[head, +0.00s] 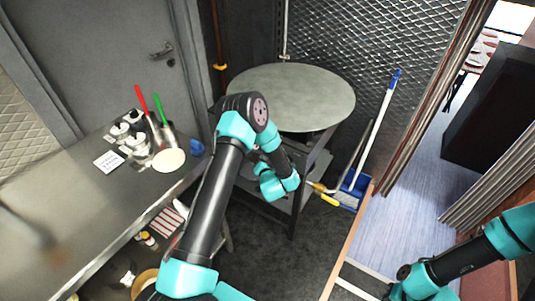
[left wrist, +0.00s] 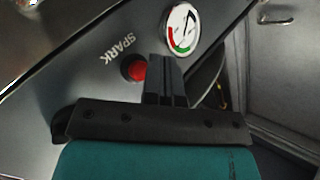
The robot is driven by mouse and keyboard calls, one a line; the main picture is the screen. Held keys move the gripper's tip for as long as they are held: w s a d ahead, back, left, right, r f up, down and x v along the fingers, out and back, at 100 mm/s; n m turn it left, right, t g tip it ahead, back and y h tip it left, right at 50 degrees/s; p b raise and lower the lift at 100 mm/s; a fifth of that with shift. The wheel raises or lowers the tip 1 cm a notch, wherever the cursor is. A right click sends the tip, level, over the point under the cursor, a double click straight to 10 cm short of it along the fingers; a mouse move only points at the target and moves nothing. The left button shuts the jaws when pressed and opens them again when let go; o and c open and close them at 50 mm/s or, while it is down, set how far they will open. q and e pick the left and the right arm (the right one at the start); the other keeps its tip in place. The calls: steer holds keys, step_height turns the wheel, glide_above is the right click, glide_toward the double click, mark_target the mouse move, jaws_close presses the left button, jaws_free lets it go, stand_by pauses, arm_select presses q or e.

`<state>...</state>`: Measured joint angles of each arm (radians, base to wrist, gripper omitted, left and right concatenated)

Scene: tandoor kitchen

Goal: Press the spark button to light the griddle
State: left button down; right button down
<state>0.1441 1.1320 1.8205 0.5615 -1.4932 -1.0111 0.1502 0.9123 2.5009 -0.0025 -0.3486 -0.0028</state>
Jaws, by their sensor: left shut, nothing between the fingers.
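The red spark button (left wrist: 137,70) shows in the left wrist view on a grey metal panel, beside the printed word SPARK (left wrist: 118,45). My left gripper (left wrist: 165,62) is shut and empty; its fingers point at the panel just right of the button. I cannot tell whether they touch the panel. In the head view the round grey griddle (head: 300,90) lies flat on a dark stand. My left arm reaches across its front edge, with the wrist below the griddle top; the gripper and button are hidden there. My right gripper is out of view.
A round gauge (left wrist: 181,29) sits on the panel close to the fingers. A steel counter (head: 60,215) with bottles and a plate (head: 168,160) stands at left. A blue dustpan (head: 352,188) and a long-handled brush lean at the griddle's right.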

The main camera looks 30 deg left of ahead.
arm_select(q)
steer(key=shift+w, duration=0.1)
stand_by(0.7)
steer(key=shift+w, duration=0.35)
steer(key=shift+w+d, duration=0.1)
steer(key=shift+w, duration=0.4)
stand_by(1.0)
steer(key=shift+s, duration=0.95)
steer(key=s, duration=0.5)
steer(key=shift+a, duration=0.3)
stand_by(0.9)
